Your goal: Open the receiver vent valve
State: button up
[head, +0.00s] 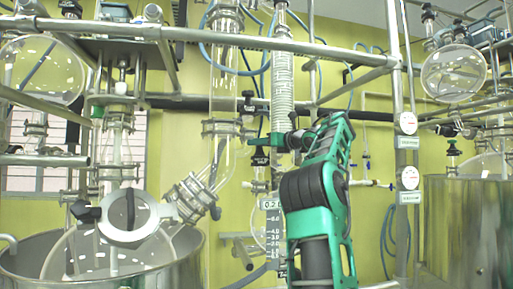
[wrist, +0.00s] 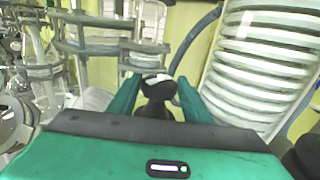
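My gripper (head: 264,141) is raised in front of the glassware in the head view, beside the lower end of the coiled glass column. In the wrist view my gripper (wrist: 158,83) has its two green fingers apart, one on each side of a black valve knob (wrist: 157,86). The knob has a pale mark on top. Narrow gaps seem to show between knob and fingers; contact cannot be told. In the head view a black valve part (head: 261,157) shows just below the fingers. The receiver with its grey numbered scale (head: 272,230) stands below, partly hidden by my arm.
The coiled column (head: 283,85) stands close to the gripper and fills the right of the wrist view (wrist: 262,65). A vertical glass column (head: 224,75) is to the left. Metal frame rails (head: 250,41) cross above. Steel vessels stand left (head: 185,262) and right (head: 465,230).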

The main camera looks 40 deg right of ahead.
jog(key=shift+r, duration=0.1)
jog(key=shift+a+h, duration=0.1)
jog(key=shift+h, duration=0.2)
jog(key=shift+m+h, duration=0.5)
jog(key=shift+m+h, duration=0.4)
jog(key=shift+h, duration=0.2)
